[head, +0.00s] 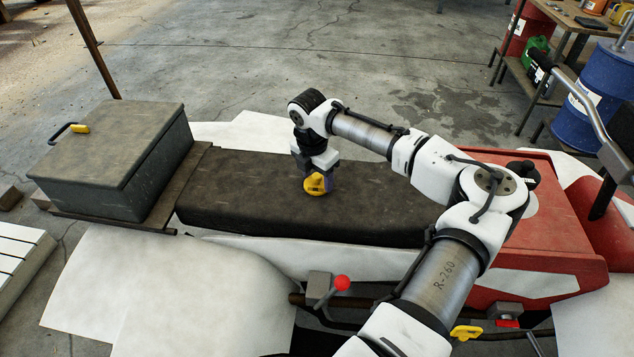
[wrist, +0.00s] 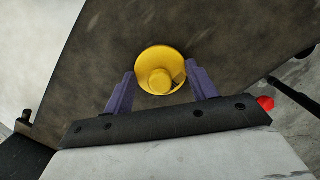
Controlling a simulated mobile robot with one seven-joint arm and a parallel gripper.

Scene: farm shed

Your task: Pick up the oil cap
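The yellow oil cap (head: 316,185) is on the dark seat, directly below the end of my arm in the head view. My gripper (head: 317,180) points down at the seat. In the wrist view its purple fingers (wrist: 161,82) are spread apart, one on each side of the cap and very close to its rim. Whether either finger touches the rim is hard to tell. In the head view the gripper hides part of the cap.
The long dark seat (head: 240,200) is otherwise clear. A grey lidded box (head: 110,160) stands at its left, and red bodywork (head: 545,225) lies to the right. A red-knobbed lever (head: 341,283) rises in front. A blue drum (head: 597,98) stands at the back right.

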